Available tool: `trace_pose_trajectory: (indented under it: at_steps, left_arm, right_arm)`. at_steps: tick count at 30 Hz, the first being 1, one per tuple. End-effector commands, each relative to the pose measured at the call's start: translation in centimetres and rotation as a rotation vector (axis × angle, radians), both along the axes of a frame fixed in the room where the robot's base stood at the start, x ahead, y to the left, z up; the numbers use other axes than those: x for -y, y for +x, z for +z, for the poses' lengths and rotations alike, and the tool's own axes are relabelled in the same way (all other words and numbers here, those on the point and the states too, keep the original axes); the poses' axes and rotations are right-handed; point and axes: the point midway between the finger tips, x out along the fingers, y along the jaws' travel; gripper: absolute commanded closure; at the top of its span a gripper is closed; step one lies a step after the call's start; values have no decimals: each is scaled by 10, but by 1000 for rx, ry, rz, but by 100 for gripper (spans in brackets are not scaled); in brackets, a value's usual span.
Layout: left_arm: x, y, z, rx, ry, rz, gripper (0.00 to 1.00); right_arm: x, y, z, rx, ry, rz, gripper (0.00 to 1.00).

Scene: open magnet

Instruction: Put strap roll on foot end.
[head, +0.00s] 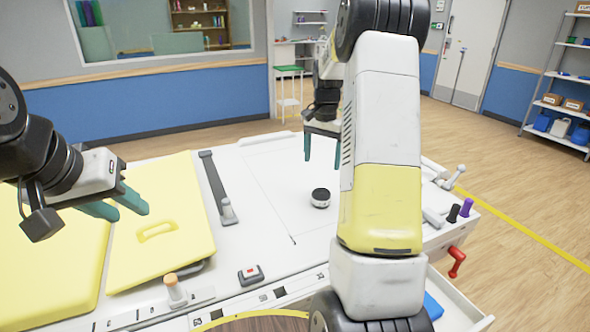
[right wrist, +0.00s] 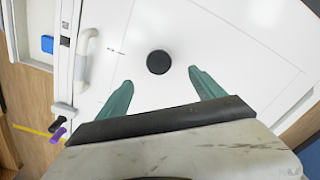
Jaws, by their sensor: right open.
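The strap roll is most likely the small black round roll with a pale band (head: 320,198), standing on the white table top (head: 275,230). In the right wrist view the roll (right wrist: 159,62) shows from above as a dark disc, just beyond and between my right fingertips. My right gripper (head: 322,162) is open and empty, above and behind the roll, apart from it. My left gripper (head: 125,205) is open and empty over the yellow pads at the left. A thin outlined area (head: 285,180) is marked on the white top; I cannot tell whether it is the foot end.
A yellow pad with a handle slot (head: 180,205) lies left. A dark rail (head: 214,185), a red-button box (head: 250,275) and a knob post (head: 174,290) are near it. Black and purple pegs (head: 467,207) and a red handle (head: 456,262) are at the right edge. White surface around the roll is clear.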

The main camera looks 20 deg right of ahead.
Motion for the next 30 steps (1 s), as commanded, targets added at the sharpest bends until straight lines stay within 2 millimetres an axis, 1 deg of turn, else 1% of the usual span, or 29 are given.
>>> trace_pose_trajectory:
  at_steps: [1,5,6,8,12,15,19,24,27,30]
  left_arm:
    - [0,0,0,0,0,0,64]
    - [0,0,0,0,0,0,64]
    - [0,0,0,0,0,0,64]
    - [0,0,0,0,0,0,64]
    - [0,0,0,0,0,0,64]
    - [0,0,0,0,0,0,64]
    - [0,0,0,0,0,0,64]
    - [0,0,0,0,0,0,64]
    - [0,0,0,0,0,0,64]
    - [0,0,0,0,0,0,64]
  right_arm:
    - [-8,-8,16,26,5,28,22]
    - [-35,-36,55,101,18,130,22]
    - [-43,-47,66,123,22,165,22]
    - [-56,-63,81,159,24,217,22]
    - [-83,-105,109,242,24,340,22]
    - [-102,-136,124,301,20,427,22]
    - [-124,-179,135,378,7,539,22]
    - [-147,-233,136,472,-21,680,22]
    - [-157,-257,131,517,-39,746,22]
    - [-163,-274,126,548,-53,792,22]
